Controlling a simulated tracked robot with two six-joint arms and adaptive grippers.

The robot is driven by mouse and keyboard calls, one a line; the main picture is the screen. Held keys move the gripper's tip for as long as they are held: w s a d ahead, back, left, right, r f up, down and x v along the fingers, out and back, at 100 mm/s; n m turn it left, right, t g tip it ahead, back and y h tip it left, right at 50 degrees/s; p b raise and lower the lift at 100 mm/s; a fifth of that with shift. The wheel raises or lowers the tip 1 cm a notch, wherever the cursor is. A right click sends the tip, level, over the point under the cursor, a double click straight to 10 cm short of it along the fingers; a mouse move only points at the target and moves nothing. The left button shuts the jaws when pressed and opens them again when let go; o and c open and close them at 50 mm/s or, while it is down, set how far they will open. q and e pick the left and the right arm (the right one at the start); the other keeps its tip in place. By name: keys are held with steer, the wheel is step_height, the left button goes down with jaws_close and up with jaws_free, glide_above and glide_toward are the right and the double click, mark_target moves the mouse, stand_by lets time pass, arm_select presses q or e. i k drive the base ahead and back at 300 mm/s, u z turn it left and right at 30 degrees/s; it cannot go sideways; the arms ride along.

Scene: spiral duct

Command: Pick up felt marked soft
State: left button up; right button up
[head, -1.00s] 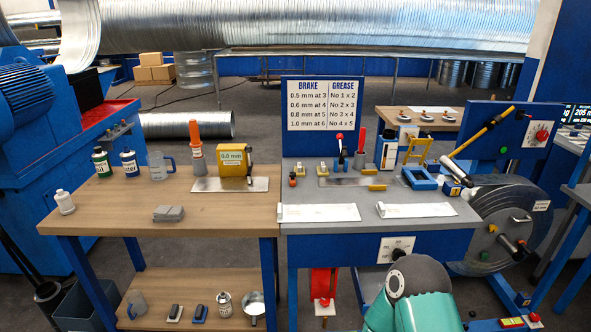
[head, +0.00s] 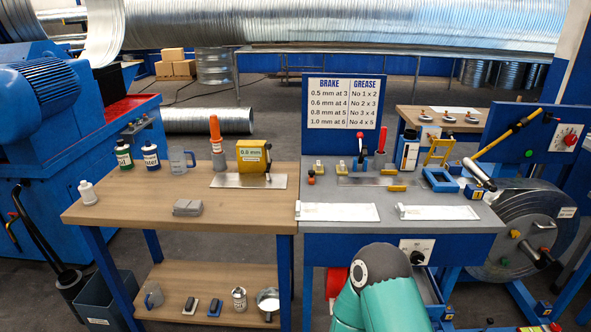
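No label reading "soft" can be made out in the head view. Two small dark-topped blocks lie side by side on the lower shelf of the wooden bench: one with a pale base (head: 190,306) and one with a blue base (head: 214,308). They may be the felts, but any marking on them is too small to read. A grey block (head: 187,207) lies on the bench top, and I cannot tell what it is. Neither of my grippers is in view; only a teal and grey link of my arm shows at the bottom.
The wooden bench (head: 120,211) also holds bottles, a clear mug (head: 181,160) and a yellow gauge box (head: 252,155). The blue-framed grey bench (head: 330,228) stands at right. The front bench top is mostly clear.

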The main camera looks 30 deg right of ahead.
mark_target(319, 169)
steer(key=u, duration=0.2)
steer(key=i, duration=1.05)
steer(key=z, duration=0.6)
